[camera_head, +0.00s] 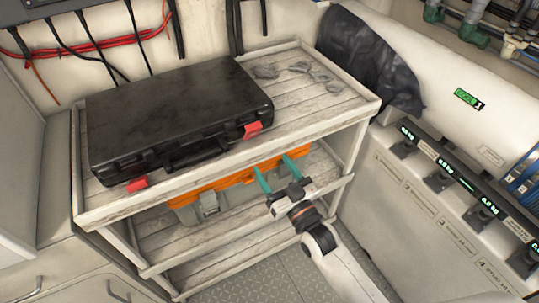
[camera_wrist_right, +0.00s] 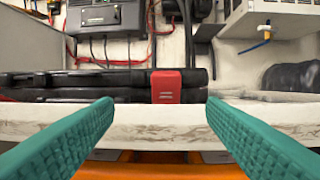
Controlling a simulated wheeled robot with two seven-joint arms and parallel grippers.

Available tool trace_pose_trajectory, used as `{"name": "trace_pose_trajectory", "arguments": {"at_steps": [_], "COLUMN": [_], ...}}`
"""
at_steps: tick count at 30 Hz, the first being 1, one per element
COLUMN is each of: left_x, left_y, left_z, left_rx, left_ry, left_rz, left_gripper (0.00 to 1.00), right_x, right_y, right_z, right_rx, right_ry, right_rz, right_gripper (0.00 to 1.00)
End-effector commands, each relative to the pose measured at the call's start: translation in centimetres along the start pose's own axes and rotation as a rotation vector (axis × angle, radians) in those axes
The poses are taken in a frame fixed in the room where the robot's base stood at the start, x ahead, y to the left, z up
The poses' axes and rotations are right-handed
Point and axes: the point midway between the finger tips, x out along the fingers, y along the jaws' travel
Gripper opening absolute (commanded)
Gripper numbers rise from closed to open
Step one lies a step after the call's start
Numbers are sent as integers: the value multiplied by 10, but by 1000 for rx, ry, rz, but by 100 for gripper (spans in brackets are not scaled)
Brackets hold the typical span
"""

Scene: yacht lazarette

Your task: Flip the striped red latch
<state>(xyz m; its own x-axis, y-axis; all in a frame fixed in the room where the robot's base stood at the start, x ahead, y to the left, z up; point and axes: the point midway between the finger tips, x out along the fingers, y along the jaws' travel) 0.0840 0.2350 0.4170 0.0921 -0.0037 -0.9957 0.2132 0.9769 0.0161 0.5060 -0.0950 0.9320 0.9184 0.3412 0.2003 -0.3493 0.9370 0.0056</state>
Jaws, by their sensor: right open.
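A closed black case (camera_head: 175,115) lies on the top shelf of a worn white wooden rack. Its front edge carries two red latches: the right latch (camera_head: 252,130) and the left latch (camera_head: 138,184). In the right wrist view one red latch (camera_wrist_right: 166,86) shows on the case (camera_wrist_right: 100,85), with small pale marks low on its face; I cannot make out clear stripes on either latch. My right gripper (camera_head: 273,164) is open and empty, its green fingers pointing at the rack's front just below the right latch, apart from it. My left gripper is out of view.
The top shelf's front edge (camera_wrist_right: 150,125) lies between my fingers and the case. An orange and grey toolbox (camera_head: 210,200) sits on the shelf below. A white tank (camera_head: 440,75) stands to the right.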

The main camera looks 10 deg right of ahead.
Motion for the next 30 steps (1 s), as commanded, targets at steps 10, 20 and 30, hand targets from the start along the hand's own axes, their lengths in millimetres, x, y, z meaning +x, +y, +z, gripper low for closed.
{"name": "trace_pose_trajectory", "arguments": {"at_steps": [10,20,30], "left_x": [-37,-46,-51], "left_y": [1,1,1], "left_z": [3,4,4], "left_rx": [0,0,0], "left_ry": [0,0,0], "left_rz": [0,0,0], "left_gripper": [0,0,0], "right_x": [38,32,74], "right_y": [12,-6,-8], "right_z": [47,59,31], "right_rx": [12,-3,-2], "right_ry": [408,592,595], "right_rz": [78,-35,-38], "right_gripper": [65,65,65]}}
